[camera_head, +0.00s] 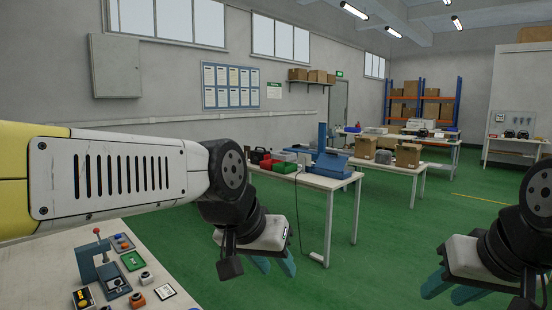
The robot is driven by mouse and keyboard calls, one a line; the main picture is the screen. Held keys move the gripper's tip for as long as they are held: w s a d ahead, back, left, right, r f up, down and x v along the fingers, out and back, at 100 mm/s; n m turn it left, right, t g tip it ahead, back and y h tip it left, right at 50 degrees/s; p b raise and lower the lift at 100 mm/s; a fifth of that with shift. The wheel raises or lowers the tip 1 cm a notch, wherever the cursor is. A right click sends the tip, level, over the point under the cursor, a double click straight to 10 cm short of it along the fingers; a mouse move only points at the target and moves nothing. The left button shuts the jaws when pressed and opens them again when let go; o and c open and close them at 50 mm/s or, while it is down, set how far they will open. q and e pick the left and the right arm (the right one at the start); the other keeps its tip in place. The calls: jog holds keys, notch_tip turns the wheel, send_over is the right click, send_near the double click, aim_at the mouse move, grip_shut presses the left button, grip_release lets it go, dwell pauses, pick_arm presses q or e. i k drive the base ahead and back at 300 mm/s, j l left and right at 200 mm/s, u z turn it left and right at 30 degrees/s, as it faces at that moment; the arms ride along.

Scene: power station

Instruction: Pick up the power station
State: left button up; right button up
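I cannot tell for sure which thing is the power station. A small black and red box (260,156) sits at the far left end of the middle worktable (325,182), small in the view. My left gripper (274,266) hangs over the floor in front of that table, well apart from the box. Its teal fingers are spread and hold nothing visible. My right gripper (452,289) is at the lower right over the green floor, with its teal fingers apart and empty. Part of it is cut off by the frame edge.
A near workbench (190,262) at lower left holds a small press (105,265) and several small parts. A second table (410,171) bears cardboard boxes (408,155). Shelving (457,102) stands at the back. Green floor (390,225) is clear between the tables and me.

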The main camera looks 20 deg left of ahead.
aim_at(256, 156)
jog(key=i+l+z, duration=0.15)
jog(key=i+l, duration=0.35)
jog(key=i+l+z, duration=0.1)
jog(key=i+l, duration=0.35)
jog(key=i, duration=0.2)
jog(key=i+u, duration=0.5)
jog(key=i+l+u, duration=0.15)
jog(key=i+u, duration=0.3)
jog(key=i+j+u, duration=0.1)
jog(key=i+u, duration=0.25)
jog(key=i, duration=0.2)
jog(key=i+u, duration=0.35)
jog(key=i, duration=0.2)
jog(key=i+l, duration=0.15)
jog(key=i, duration=0.9)
jog(key=i+l, duration=0.1)
jog(key=i, duration=0.9)
jog(key=i+u, duration=0.2)
jog(key=i, duration=1.05)
jog(key=i+z, duration=0.7)
jog(key=z, duration=0.15)
jog(key=i+z, duration=0.2)
jog(key=z, duration=0.15)
jog(key=i+z, duration=0.2)
jog(key=z, duration=0.15)
jog(key=i+z, duration=0.3)
jog(key=k+j, duration=0.05)
jog(key=k, duration=0.05)
